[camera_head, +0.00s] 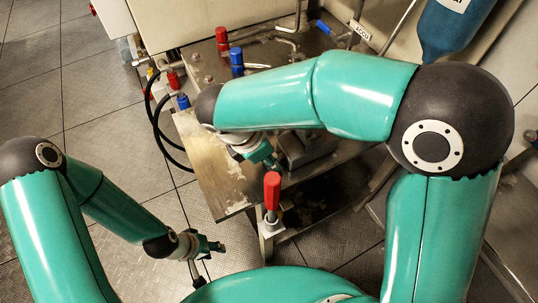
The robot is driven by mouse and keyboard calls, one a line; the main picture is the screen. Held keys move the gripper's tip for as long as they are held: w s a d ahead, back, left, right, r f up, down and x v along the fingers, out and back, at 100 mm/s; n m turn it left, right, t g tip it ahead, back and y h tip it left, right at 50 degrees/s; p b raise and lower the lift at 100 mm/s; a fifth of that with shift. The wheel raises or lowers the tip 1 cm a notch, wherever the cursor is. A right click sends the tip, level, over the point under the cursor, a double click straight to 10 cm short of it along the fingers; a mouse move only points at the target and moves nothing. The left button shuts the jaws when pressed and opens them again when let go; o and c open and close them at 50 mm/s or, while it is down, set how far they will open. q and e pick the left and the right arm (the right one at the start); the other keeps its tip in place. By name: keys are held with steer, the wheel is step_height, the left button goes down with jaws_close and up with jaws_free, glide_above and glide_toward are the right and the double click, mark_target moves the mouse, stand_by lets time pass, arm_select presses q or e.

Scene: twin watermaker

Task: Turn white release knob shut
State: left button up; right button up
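I cannot make out a white release knob for certain; my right arm covers part of the metal bench (222,180). My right gripper (280,163) is over the bench, close to a grey block-like fitting (314,150). Its fingertips are small and dark, so I cannot tell if they are open or touching anything. My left gripper (208,262) hangs low over the floor, left of the bench and away from its fittings. Its finger opening is not clear.
A red handle (272,190) stands upright at the bench's near edge, just below my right gripper. Red (222,38) and blue (237,60) valve handles stand at the back. Black hoses (157,125) loop at the bench's left. A blue cylinder (455,30) is at upper right. Left floor is clear.

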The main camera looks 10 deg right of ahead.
jaws_close()
steer(key=shift+f+t+b, duration=0.2)
steer(key=shift+t+b, duration=0.1)
steer(key=shift+b, duration=0.45)
steer(key=shift+s+b, duration=0.1)
steer(key=shift+b, duration=0.3)
steer(key=shift+r+t, duration=0.1)
steer(key=shift+t, duration=0.3)
steer(key=shift+r, duration=0.1)
steer(key=o, duration=0.8)
jaws_free()
steer(key=shift+o, duration=0.2)
